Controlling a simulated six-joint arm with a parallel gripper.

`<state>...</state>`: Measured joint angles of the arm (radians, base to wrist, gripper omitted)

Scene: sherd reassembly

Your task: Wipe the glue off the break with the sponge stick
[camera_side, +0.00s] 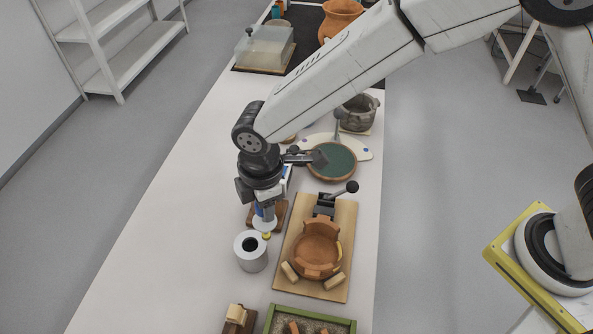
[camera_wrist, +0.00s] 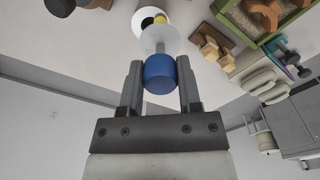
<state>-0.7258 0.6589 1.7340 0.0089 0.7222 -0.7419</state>
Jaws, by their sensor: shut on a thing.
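My gripper (camera_side: 262,203) points down left of the board and is shut on the blue handle of the sponge stick (camera_wrist: 159,74). Below the handle the stick has a pale translucent disc, and its yellow tip (camera_side: 266,236) shows just behind the rim of a white cylinder (camera_side: 250,261). I cannot tell whether tip and cylinder touch. The broken terracotta bowl (camera_side: 317,250) sits to the right on a wooden board (camera_side: 340,215), with a jagged rim and a pale yellowish strip at its right edge. I cannot tell whether that strip is glue.
A black-knobbed clamp (camera_side: 325,203) stands behind the bowl, and wooden blocks (camera_side: 334,281) sit before it. A green-framed tray (camera_side: 310,313) is in front. A round green-topped dish (camera_side: 332,160) and a grey pot (camera_side: 357,112) are behind. The table's left side is clear.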

